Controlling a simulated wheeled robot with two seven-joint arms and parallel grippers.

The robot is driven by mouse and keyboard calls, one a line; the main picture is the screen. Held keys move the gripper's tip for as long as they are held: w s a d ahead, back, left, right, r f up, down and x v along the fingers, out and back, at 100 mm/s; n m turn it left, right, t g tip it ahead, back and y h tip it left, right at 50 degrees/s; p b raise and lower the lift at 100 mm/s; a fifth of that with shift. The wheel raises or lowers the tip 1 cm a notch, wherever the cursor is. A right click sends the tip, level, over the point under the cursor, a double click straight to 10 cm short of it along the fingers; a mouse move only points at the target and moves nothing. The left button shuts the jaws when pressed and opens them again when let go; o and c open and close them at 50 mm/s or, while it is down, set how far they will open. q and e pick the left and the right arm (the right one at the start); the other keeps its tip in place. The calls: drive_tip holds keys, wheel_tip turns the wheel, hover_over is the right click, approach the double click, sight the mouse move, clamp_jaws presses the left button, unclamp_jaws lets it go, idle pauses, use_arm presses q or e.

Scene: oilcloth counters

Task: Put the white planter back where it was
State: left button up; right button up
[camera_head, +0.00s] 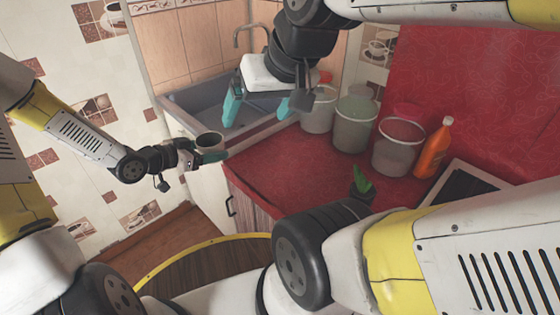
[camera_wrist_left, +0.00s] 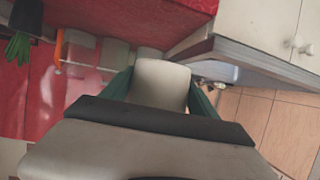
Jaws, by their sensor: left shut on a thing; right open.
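The white planter (camera_head: 209,141) is a small pale cup shape with a dark inside. My left gripper (camera_head: 206,154) is shut on it and holds it in the air, left of the red counter and in front of the sink cabinet. In the left wrist view the planter (camera_wrist_left: 160,84) sits between the two green fingers, its pale side facing me. My right gripper (camera_head: 264,100) is open and empty in the head view, its green fingers spread above the sink and the counter's back edge.
The red counter (camera_head: 285,168) holds several buckets, including a greenish one (camera_head: 354,122), an orange bottle (camera_head: 434,148), a potted plant (camera_head: 362,186) and a dark hob (camera_head: 466,185). A grey sink (camera_head: 187,103) with a tap adjoins it. The counter's front-left area is clear.

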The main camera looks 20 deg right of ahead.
use_arm(q)
drive_tip(key=s+d+f+m+g+h, duration=0.2)
drive_tip(key=s+d+f+m+g, duration=0.35)
drive_tip(key=s+d+f, duration=0.35)
hover_over(295, 179)
drive_tip(key=shift+a+f+g, duration=0.25)
drive_tip(key=shift+a+f, duration=0.05)
drive_tip(key=f, duration=0.3)
drive_tip(key=shift+w+d, duration=0.1)
drive_tip(key=shift+d, duration=0.3)
drive_tip(key=shift+f, duration=0.3)
drive_tip(key=shift+f, duration=0.1)
drive_tip(key=o, duration=1.5)
